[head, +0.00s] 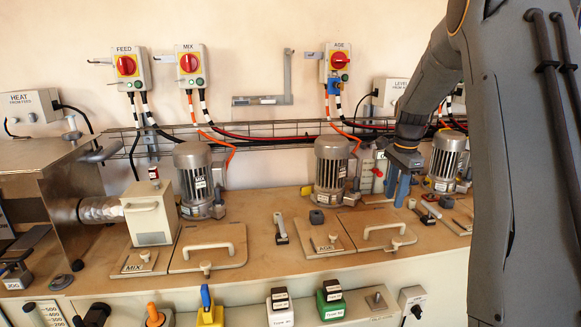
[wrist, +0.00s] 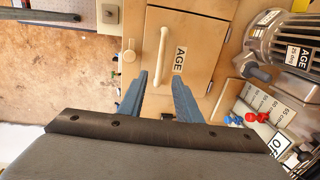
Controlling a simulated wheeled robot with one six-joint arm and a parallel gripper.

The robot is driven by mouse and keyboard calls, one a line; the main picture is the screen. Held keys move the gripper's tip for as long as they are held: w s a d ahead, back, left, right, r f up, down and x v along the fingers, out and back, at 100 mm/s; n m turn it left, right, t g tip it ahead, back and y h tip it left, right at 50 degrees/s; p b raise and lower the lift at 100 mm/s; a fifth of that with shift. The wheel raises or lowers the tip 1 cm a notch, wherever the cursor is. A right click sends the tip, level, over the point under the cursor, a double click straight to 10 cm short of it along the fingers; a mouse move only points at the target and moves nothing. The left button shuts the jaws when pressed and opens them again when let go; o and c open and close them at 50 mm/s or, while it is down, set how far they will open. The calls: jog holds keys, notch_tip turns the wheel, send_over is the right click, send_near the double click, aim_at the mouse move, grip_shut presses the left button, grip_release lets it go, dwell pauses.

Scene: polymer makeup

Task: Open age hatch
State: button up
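The age hatch is a flat wooden lid (wrist: 199,48) marked AGE. It lies closed in the bench top and also shows in the head view (head: 362,220). Its pale bar handle (wrist: 163,60) runs up the wrist view and shows in the head view (head: 384,231). A small round knob (wrist: 129,56) sits beside the lid's edge, also in the head view (head: 396,244). My gripper (wrist: 159,80) is open, with blue fingers either side of the handle's near end in the wrist view. In the head view my gripper (head: 396,192) hangs above and behind the hatch, apart from it.
The AGE motor (head: 331,165) stands behind the hatch, left of my gripper, and shows in the wrist view (wrist: 289,45). Another motor (head: 447,160) stands to the right. The closed mix hatch (head: 207,255) is farther left.

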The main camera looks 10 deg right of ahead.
jog(key=s+a+f+n, duration=0.3)
jog(key=s+a+n, duration=0.6)
jog(key=s+a, duration=0.3)
jog(key=s+a+f+n, duration=0.4)
jog(key=s+a+n, duration=0.5)
jog(key=s, duration=0.8)
jog(key=a, duration=0.2)
jog(key=shift+a, duration=0.35)
jog(key=shift+a+f, duration=0.1)
